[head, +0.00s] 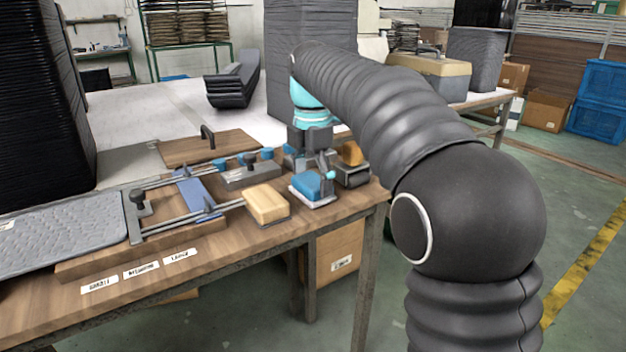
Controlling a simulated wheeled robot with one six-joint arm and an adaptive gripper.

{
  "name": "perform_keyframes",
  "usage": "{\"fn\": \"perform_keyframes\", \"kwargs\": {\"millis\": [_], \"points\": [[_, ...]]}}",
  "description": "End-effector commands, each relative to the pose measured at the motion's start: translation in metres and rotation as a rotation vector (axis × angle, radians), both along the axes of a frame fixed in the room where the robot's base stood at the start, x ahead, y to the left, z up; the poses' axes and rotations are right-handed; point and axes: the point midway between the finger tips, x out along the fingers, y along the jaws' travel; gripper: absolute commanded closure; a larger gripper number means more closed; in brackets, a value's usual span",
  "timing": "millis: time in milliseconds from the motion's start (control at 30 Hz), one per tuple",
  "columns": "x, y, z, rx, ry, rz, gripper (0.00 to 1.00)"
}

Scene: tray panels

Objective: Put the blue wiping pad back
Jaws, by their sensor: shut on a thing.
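The blue wiping pad (308,186), a blue block with a pale underside, is at the right end of the wooden table in the head view. My gripper (323,172) reaches down over it from behind and is shut on its upper part. One finger with a light-blue tip shows at the pad's right side; the other is mostly hidden. The pad is close to the tabletop, but I cannot tell whether it touches it.
A wooden block (266,204) lies left of the pad. A dark holder (350,177) with an orange-brown piece stands to its right. The rail fixture (180,185) and a grey tray panel (60,235) fill the left. Label cards (141,270) lie along the front edge.

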Motion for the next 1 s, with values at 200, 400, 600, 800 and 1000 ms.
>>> {"fn": "perform_keyframes", "kwargs": {"millis": [200,400,600,800,1000], "points": [[0.000,0.000,-0.003,0.000,0.000,0.000,0.03],[0.000,0.000,-0.003,0.000,0.000,0.000,0.00],[0.000,0.000,-0.001,0.000,0.000,0.000,0.00],[0.001,0.000,0.021,0.000,-0.002,0.000,0.00],[0.001,0.000,0.059,0.000,-0.002,0.000,0.00]]}}
